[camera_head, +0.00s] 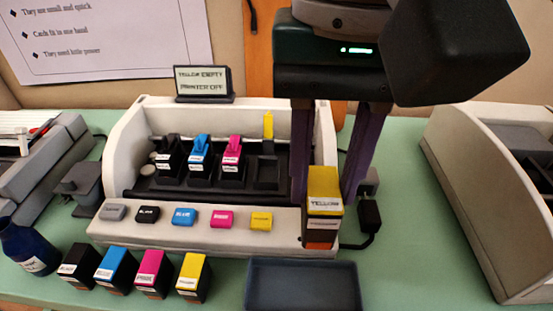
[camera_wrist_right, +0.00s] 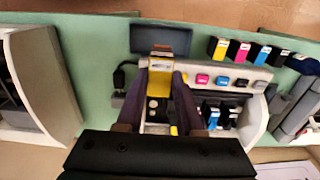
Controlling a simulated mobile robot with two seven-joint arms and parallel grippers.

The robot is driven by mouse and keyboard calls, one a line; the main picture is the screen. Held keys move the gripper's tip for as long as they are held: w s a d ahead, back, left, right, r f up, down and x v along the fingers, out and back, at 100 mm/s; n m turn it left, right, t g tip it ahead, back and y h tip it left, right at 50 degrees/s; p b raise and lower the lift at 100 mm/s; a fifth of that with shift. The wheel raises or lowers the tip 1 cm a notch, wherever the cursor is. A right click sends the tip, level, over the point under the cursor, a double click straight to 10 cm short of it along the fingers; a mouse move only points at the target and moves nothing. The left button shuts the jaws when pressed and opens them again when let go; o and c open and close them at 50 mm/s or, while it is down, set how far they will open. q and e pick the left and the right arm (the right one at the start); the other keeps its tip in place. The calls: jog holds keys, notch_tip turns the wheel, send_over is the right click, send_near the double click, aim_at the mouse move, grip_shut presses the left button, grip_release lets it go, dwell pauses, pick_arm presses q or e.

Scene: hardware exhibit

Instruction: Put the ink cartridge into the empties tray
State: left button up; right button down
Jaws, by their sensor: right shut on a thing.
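The yellow ink cartridge (camera_head: 323,188), labelled YELLOW, is between the fingers of my right gripper (camera_head: 325,208) in the head view. The gripper is shut on it and holds it at the printer's front right corner. In the right wrist view the cartridge (camera_wrist_right: 160,60) shows at the fingertips of the gripper (camera_wrist_right: 161,72). A shallow dark tray (camera_head: 303,287) lies empty on the table in front of the printer, just nearer than the cartridge. The tray (camera_wrist_right: 161,38) shows beyond the cartridge in the wrist view. My left gripper is in neither view.
The white printer (camera_head: 125,150) holds black, blue and magenta cartridges; its rightmost bay (camera_head: 265,173) is empty, its yellow lever (camera_head: 267,125) up. Several boxed cartridges (camera_head: 150,275) stand left of the tray. A sign (camera_head: 203,80) reads yellow empty, printer off.

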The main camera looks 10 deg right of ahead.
jog(key=shift+w+f+b, duration=0.15)
jog(key=shift+f+b, duration=2.05)
jog(key=shift+f, duration=7.05)
jog(key=shift+f, duration=0.2)
jog(key=c, duration=0.5)
grip_release()
jog(key=shift+c, duration=0.2)
jog(key=shift+r, duration=0.1)
